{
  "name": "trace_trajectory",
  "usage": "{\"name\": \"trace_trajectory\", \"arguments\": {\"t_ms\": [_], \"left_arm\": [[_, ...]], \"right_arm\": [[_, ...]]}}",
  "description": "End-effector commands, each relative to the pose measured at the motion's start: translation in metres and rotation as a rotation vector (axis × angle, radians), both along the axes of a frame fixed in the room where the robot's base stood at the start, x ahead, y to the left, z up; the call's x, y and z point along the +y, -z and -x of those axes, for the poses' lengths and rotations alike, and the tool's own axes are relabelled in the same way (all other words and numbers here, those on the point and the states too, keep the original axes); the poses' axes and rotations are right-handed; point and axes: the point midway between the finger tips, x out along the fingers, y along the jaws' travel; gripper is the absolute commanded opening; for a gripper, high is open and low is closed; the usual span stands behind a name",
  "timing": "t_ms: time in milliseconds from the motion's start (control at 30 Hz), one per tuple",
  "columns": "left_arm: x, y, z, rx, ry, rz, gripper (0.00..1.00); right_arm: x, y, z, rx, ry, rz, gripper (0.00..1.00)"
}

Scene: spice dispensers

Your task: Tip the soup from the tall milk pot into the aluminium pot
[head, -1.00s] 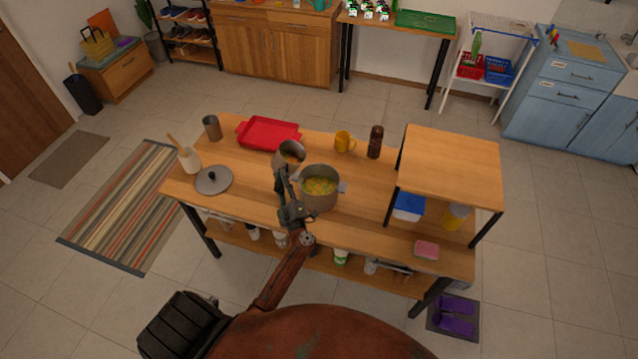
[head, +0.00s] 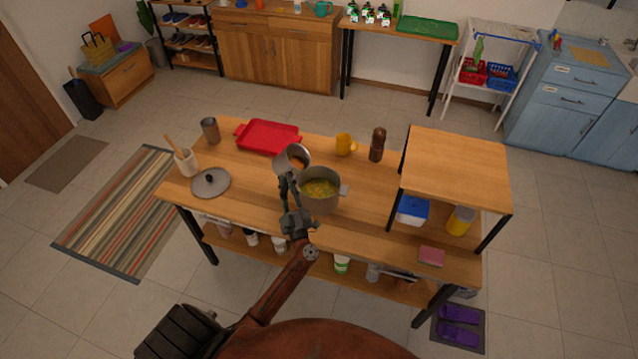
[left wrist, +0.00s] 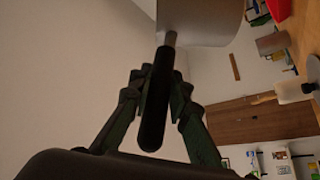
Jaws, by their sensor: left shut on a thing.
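The tall milk pot (head: 286,161) is a grey metal pot held up beside the aluminium pot, tilted right with its mouth towards that pot. Some orange soup shows inside its mouth. My left gripper (head: 287,186) is shut on its dark handle. In the left wrist view the fingers (left wrist: 155,88) close around the black handle (left wrist: 153,125), and the milk pot's wall (left wrist: 205,22) shows above. The aluminium pot (head: 320,205) stands upright on the table to the right of the gripper, with yellowish food inside. No falling stream can be made out. My right gripper is not in view.
On the table (head: 235,160) are a grey lid (head: 211,183), a white utensil holder (head: 187,163), a metal cup (head: 210,131), a red tray (head: 268,138), a yellow mug (head: 344,145) and a brown grinder (head: 377,146). A raised wooden shelf (head: 458,165) stands at the right.

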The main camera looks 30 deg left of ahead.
Motion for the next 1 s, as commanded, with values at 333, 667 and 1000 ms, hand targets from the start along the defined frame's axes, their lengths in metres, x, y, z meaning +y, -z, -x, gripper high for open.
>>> {"name": "trace_trajectory", "arguments": {"t_ms": [333, 667, 1000], "left_arm": [[-0.003, 0.001, -0.001, 0.010, 0.000, -0.049, 0.00], [-0.006, 0.004, -0.002, 0.023, -0.002, -0.092, 0.00], [-0.008, 0.007, -0.002, 0.036, -0.002, -0.137, 0.00]], "right_arm": [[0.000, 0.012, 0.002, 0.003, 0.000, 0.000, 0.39], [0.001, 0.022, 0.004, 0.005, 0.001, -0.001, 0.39], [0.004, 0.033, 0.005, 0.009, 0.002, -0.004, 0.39]]}}
